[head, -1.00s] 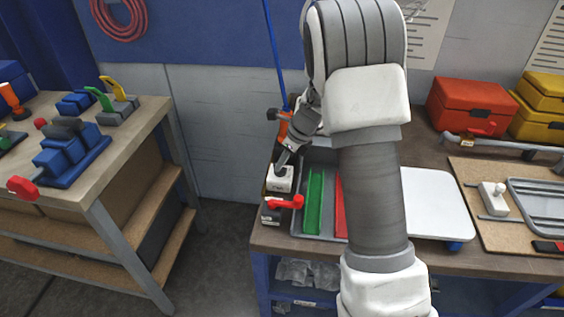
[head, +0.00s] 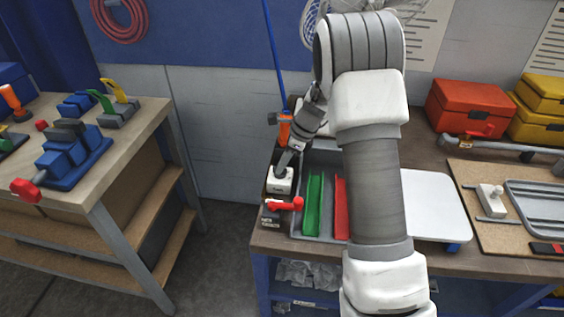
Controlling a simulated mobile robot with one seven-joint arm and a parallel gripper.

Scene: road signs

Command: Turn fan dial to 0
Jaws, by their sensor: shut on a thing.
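A small white box (head: 280,184) with a dark label on its front stands at the left end of the workbench. My gripper (head: 283,168) reaches down at a slant onto the top of this box. It is shut on the dial there, which the fingers almost wholly hide, so its setting cannot be read. The fan's wire cage (head: 400,9) shows partly at the top, behind my arm.
A red lever (head: 286,204) sits just in front of the white box. A grey tray with a green strip (head: 313,205) and a red strip (head: 340,207) lies to the right. An orange-and-grey clamp (head: 284,126) stands behind.

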